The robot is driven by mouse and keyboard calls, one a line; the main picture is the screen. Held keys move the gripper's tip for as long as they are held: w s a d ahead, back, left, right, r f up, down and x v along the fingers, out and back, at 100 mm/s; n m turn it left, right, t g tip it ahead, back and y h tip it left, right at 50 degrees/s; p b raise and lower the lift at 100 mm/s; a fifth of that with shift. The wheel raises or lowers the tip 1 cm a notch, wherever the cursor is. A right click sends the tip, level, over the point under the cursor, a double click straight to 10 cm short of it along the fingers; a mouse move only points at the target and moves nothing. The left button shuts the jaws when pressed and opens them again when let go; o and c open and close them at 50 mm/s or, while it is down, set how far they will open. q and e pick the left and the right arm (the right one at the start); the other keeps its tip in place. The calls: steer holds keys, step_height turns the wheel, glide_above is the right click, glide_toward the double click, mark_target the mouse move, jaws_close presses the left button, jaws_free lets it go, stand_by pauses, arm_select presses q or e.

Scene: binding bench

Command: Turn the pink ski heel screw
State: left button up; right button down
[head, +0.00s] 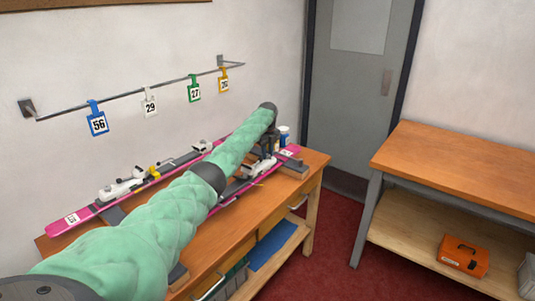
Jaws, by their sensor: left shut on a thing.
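Two pink skis lie on the workbench. The back ski (72,218) shows a white and yellow binding piece (125,186) and a smaller white piece (202,146). The front ski (291,150) is partly hidden by my left arm and carries a white binding piece (262,166). I cannot make out the heel screw. My left gripper (271,146) points down over the far part of the front ski, by its binding. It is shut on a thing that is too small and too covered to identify. My right gripper is out of view.
A white and blue container (284,134) stands at the bench's (312,161) far end. A wall rail (130,91) holds numbered tags. A second bench (450,160) with an orange box (463,256) on its lower shelf stands right. Red floor lies between the benches.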

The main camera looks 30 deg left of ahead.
mark_target(268, 155)
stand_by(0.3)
arm_select(q)
steer(key=o, duration=1)
steer(key=shift+r, duration=0.3)
step_height(268, 155, up, 7)
steer(key=shift+r+b, duration=0.1)
steer(key=shift+b, duration=0.95)
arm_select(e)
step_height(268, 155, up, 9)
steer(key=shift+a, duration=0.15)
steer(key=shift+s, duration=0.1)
